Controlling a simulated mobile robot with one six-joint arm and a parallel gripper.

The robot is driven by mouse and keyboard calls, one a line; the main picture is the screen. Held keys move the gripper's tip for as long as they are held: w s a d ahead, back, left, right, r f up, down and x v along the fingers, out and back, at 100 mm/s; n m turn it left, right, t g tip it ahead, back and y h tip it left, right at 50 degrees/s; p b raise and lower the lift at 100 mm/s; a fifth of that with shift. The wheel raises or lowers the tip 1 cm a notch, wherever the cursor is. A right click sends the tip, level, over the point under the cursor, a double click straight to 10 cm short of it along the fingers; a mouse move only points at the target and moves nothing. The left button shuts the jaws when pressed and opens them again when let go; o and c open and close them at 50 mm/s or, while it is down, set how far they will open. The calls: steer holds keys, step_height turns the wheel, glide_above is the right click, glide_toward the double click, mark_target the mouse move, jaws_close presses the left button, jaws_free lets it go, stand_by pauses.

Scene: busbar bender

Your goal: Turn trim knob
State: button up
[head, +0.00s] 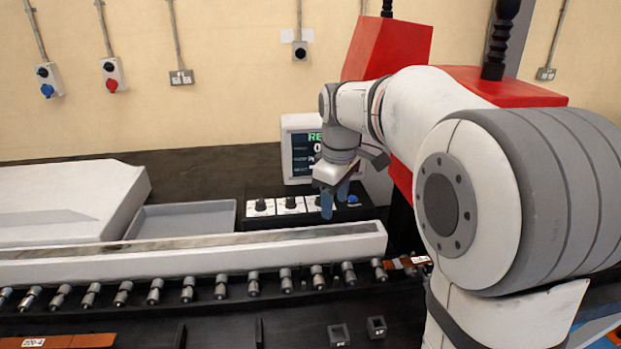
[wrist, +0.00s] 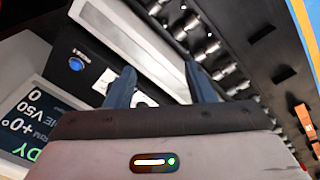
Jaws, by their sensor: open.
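A black control panel (head: 277,221) carries three dark knobs on white label plates: a left knob (head: 261,205), a middle knob (head: 291,202) and a right knob (head: 314,202). The labels are too small to read, so I cannot tell which is the trim knob. My gripper (head: 341,203) is open, fingers pointing down at the panel's right part, beside the right knob and left of a blue button (head: 352,199). In the wrist view the blue fingers (wrist: 162,82) stand apart, and a white plate shows partly behind the left finger. Contact with a knob cannot be seen.
A display (head: 302,150) stands behind the panel; in the wrist view it (wrist: 28,120) shows "+0°" and "V50". A long white rail (head: 200,255) and a row of metal rollers (head: 220,287) run in front. A grey tray (head: 182,218) lies left.

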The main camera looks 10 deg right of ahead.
steer(key=w+n, duration=0.2)
steer(key=w, duration=0.3)
steer(key=w+n+g+p, duration=0.1)
steer(key=w+n, duration=0.2)
steer(key=w, duration=0.2)
steer(key=w+n+p, duration=0.1)
steer(key=w+n, duration=0.1)
steer(key=w, duration=0.3)
steer(key=shift+w+f+n, duration=0.4)
steer(key=shift+w+f, duration=0.15)
steer(key=shift+f, duration=0.35)
step_height(320, 180, down, 7)
steer(key=shift+p, duration=0.45)
